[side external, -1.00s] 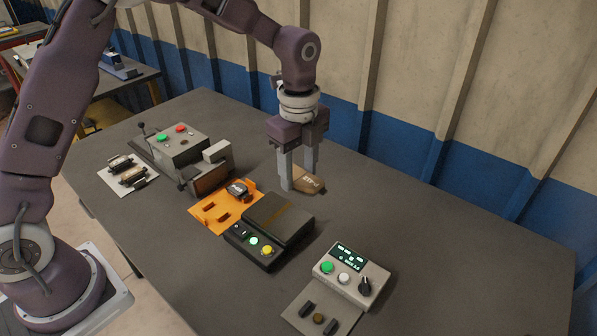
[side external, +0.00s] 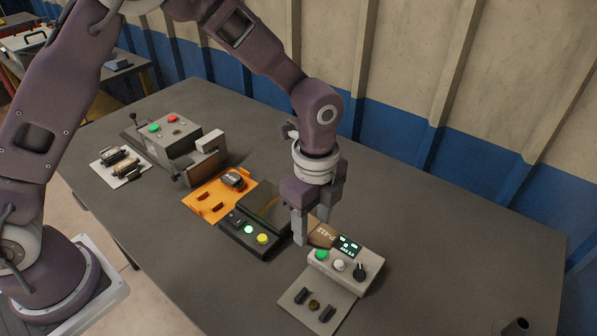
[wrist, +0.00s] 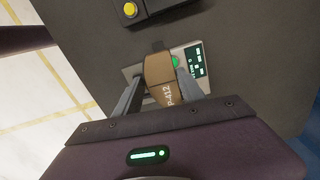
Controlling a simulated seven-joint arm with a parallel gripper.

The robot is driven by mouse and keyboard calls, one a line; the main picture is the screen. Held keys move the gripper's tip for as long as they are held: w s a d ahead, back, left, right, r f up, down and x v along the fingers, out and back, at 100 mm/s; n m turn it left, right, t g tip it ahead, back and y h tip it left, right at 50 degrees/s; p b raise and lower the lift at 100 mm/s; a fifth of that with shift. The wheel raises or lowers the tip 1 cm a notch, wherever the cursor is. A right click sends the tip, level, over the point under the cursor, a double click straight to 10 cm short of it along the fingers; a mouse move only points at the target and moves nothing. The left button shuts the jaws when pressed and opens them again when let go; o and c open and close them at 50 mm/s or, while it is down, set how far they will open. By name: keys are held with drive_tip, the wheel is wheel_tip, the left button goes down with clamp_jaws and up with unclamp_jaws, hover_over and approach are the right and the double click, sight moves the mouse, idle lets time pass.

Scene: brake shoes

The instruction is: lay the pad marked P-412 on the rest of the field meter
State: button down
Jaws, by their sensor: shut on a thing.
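The brown pad marked P-412 (side external: 322,234) is between the fingers of my gripper (side external: 312,228), which is shut on it. In the wrist view the marking reads along the pad (wrist: 160,72), with one finger of the gripper (wrist: 157,82) on each side. The pad is above the table, behind the grey meter (side external: 338,265) in the side view. This meter has a lit display, a green button, a white button and a black knob. The rest holds no pad.
A black box with green and yellow buttons (side external: 252,238) stands left of the meter. An orange tray (side external: 208,203) with a dark part is beyond it. A grey machine (side external: 176,147) and a white plate (side external: 122,178) with several parts stand further left. The right side of the table is mostly clear.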

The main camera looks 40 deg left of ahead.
drive_tip(key=shift+s+d+f, duration=0.85)
drive_tip(key=shift+s+f, duration=0.25)
drive_tip(key=shift+f, duration=0.55)
drive_tip(key=shift+s+d+f, duration=0.9)
drive_tip(key=shift+s+f, duration=0.15)
drive_tip(key=shift+f, duration=0.6)
drive_tip(key=shift+s+d+f, duration=0.85)
drive_tip(key=shift+s+f, duration=0.25)
drive_tip(key=shift+f, duration=0.55)
drive_tip(key=shift+f, duration=0.35)
drive_tip(key=c, duration=0.6)
unclamp_jaws()
